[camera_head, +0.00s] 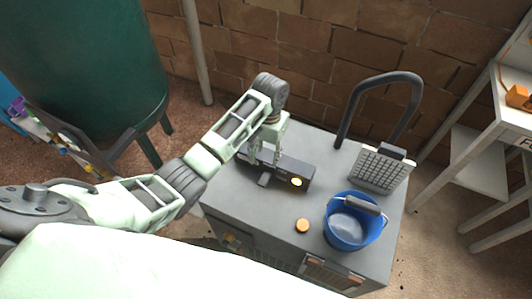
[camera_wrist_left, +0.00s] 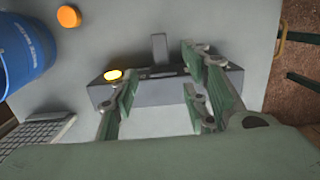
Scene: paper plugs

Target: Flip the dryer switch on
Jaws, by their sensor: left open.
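The dryer switch is a dark grey box (camera_head: 305,172) on top of a grey cabinet. It has a short grey lever (camera_head: 264,180) on its front side and a lit yellow lamp (camera_head: 296,182) at one end. My left gripper (camera_head: 265,158) is over the box, pointing down, close to the lever. In the left wrist view the fingers (camera_wrist_left: 162,85) are spread apart with nothing between them but part of the box. The lever (camera_wrist_left: 159,48) stands out beyond the box there, ahead of the fingers and apart from them. My right gripper is out of view.
The cabinet top (camera_head: 245,205) also holds a blue bucket (camera_head: 345,232), a small orange disc (camera_head: 302,225), and a grid panel (camera_head: 378,170) near a black curved pipe (camera_head: 385,76). A green tank (camera_head: 90,60) stands left; a pale shelf (camera_head: 480,160) stands right.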

